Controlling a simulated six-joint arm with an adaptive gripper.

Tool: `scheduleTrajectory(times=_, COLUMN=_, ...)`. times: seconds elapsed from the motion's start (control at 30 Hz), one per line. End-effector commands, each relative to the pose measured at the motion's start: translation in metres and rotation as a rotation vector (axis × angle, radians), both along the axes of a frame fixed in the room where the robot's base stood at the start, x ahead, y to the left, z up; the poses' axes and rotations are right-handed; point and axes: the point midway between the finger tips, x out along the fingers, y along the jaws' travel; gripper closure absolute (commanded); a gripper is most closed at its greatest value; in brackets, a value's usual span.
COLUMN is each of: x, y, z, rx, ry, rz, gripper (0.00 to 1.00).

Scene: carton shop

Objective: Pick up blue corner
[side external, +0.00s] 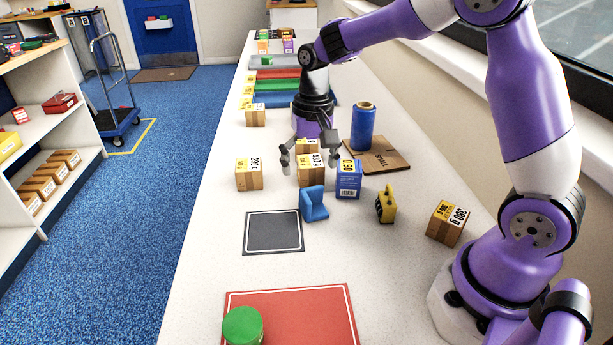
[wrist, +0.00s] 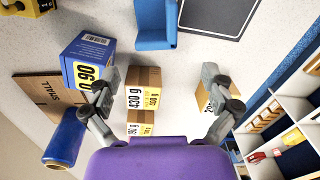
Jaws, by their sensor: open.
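The blue corner (side external: 314,204) is an L-shaped bracket on the white table, just beyond the black mat's right corner in the side view. In the wrist view the blue corner (wrist: 156,25) is at the top middle, partly cut off by the frame edge. My gripper (side external: 308,160) is open and points down, farther along the table than the blue corner. In the wrist view my gripper (wrist: 159,80) has its fingers spread wide, with nothing between them held. The blue corner stands apart from both fingers.
A brown 430 g carton (side external: 311,171) and a blue box (side external: 349,181) stand close behind the blue corner. A yellow object (side external: 386,205) is to its right. The black mat (side external: 273,232) is bare. A green cylinder (side external: 242,326) is on the red mat (side external: 300,305).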

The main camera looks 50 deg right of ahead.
Motion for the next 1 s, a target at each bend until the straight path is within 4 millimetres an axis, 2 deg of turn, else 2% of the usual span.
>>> scheduleTrajectory(times=0.27, x=-0.003, y=0.001, z=-0.030, rx=0.000, ry=0.002, rz=0.002, gripper=0.05)
scheduleTrajectory(times=0.5, x=-0.007, y=0.002, z=-0.066, rx=0.000, ry=0.001, rz=0.002, gripper=0.05)
scheduleTrajectory(times=0.77, x=-0.007, y=0.002, z=-0.071, rx=0.000, ry=-0.002, rz=0.002, gripper=0.05)
scheduleTrajectory(times=0.8, x=-0.007, y=0.002, z=-0.071, rx=0.000, ry=-0.002, rz=0.002, gripper=0.10)
scheduleTrajectory(times=0.83, x=-0.006, y=0.002, z=-0.071, rx=0.000, ry=-0.002, rz=0.002, gripper=0.20)
scheduleTrajectory(times=1.0, x=-0.006, y=0.002, z=-0.071, rx=0.000, ry=-0.002, rz=0.002, gripper=0.45)
